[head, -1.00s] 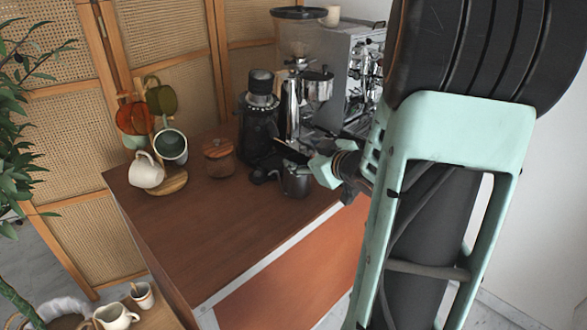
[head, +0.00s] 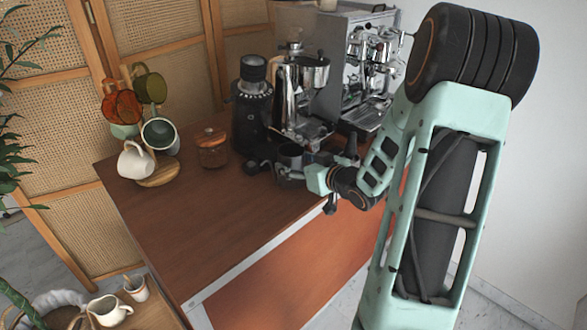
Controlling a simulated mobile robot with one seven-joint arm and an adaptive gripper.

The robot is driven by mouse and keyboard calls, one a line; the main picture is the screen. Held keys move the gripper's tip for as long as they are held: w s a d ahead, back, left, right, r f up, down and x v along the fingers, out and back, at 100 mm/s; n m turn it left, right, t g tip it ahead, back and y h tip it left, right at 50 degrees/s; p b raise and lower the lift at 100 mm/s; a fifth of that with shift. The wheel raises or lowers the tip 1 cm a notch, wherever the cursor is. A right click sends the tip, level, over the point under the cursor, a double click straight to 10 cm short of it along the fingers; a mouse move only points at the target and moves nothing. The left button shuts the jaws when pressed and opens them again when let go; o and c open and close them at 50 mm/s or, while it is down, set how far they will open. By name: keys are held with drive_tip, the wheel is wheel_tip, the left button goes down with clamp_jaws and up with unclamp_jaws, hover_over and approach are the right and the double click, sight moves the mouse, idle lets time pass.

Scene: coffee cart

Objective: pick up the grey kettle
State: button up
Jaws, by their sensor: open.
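The grey kettle appears to be the small dark grey metal vessel (head: 289,160) standing on the brown cart top, in front of the coffee grinder near the right edge. My gripper (head: 299,177) is at its right side, low and close to it. The dark fingers blend with the vessel and the dark parts around it. The gripper is open; I cannot tell whether a finger touches the vessel. Its lower part and right side are partly hidden by my gripper.
A black grinder (head: 252,110), a chrome grinder (head: 300,95) and an espresso machine (head: 365,60) stand behind. A wooden-lidded jar (head: 212,150) and a mug tree with several cups (head: 140,162) are to the left. The cart top's front left (head: 195,215) is clear.

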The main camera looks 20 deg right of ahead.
sight(292, 155)
drive_tip(key=shift+x, duration=1.35)
drive_tip(key=c, duration=1.2)
drive_tip(key=shift+c, duration=0.4)
drive_tip(key=shift+r, duration=0.1)
